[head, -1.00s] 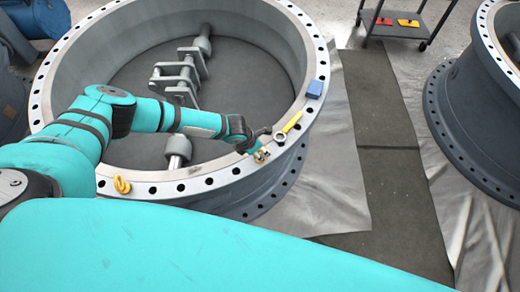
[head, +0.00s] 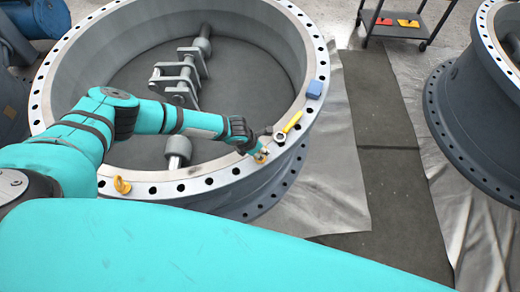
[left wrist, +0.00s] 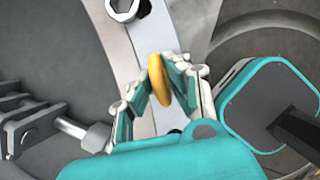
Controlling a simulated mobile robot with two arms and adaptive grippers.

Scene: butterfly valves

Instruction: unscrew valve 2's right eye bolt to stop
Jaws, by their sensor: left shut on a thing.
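Valve 2 (head: 205,182) is the large grey ring with a flange full of bolt holes. Its right eye bolt (left wrist: 158,80) is yellow and shows between my left fingers in the left wrist view. My left gripper (head: 260,155) is at the right front of the flange and is shut on this eye bolt; in the left wrist view the fingers (left wrist: 168,82) stand on both sides of it. The fingers hide most of the bolt in the head view. Another yellow eye bolt (head: 122,185) stands on the flange at the front left. My right gripper is not in view.
A yellow-handled tool (head: 290,125) lies on the flange close beyond my left gripper; its ring end shows in the left wrist view (left wrist: 124,8). A blue block (head: 314,89) lies farther along. A cart (head: 405,28) and another valve (head: 475,110) stand to the right.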

